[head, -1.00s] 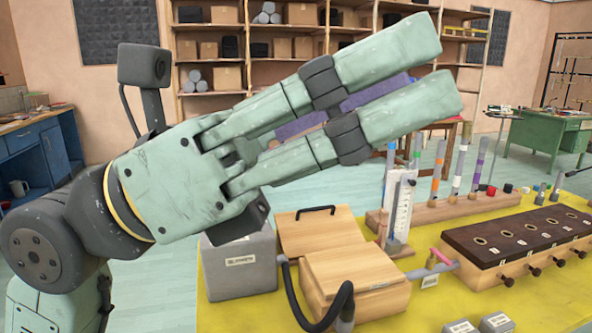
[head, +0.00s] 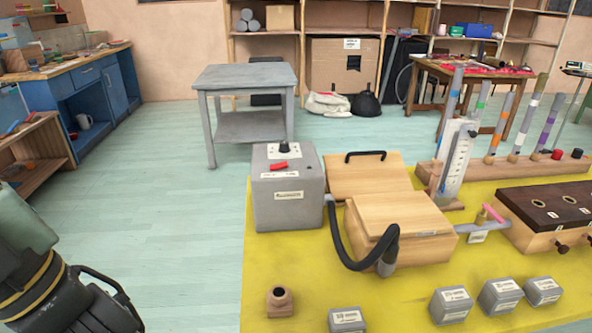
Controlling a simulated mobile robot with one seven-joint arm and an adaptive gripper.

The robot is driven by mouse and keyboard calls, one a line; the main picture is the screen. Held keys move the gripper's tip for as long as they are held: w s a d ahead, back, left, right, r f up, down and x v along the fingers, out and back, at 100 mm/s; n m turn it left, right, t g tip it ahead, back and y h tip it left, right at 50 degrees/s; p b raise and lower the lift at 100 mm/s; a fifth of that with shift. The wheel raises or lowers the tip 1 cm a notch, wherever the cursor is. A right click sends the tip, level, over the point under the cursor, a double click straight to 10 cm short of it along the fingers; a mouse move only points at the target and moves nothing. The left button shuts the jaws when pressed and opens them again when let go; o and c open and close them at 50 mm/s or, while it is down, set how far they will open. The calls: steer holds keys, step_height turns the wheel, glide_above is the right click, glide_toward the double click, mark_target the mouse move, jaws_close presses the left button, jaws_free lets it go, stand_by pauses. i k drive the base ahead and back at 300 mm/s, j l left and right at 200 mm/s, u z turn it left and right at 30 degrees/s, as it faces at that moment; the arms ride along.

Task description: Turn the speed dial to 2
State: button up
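A grey box (head: 289,210) with white labels stands at the back left part of the yellow table surface. On its top, a small black knob (head: 284,146) sits on a white plate; it looks like the speed dial. Its marks and pointer are too small to read. A red part (head: 278,166) lies on the box top in front of the knob. Part of my arm shows at the lower left, well apart from the box. My gripper's fingers are out of view.
A wooden box (head: 400,225) with a black hose (head: 342,245) stands right of the grey box. A grey side table (head: 245,75) stands behind. The yellow surface's front left is mostly clear.

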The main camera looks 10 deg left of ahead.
mark_target(284, 147)
steer(key=i+j, duration=0.1)
steer(key=j, duration=0.4)
steer(key=i+j, duration=0.1)
steer(key=j, duration=0.35)
steer(key=i+j, duration=0.15)
steer(key=j, duration=0.35)
steer(key=i+j, duration=0.1)
steer(key=j, duration=0.35)
steer(key=i+j, duration=0.1)
steer(key=j, duration=0.4)
steer(key=j+z, duration=0.65)
steer(key=j, duration=0.2)
steer(key=i+z, duration=0.1)
steer(key=z, duration=0.6)
steer(key=i, duration=0.95)
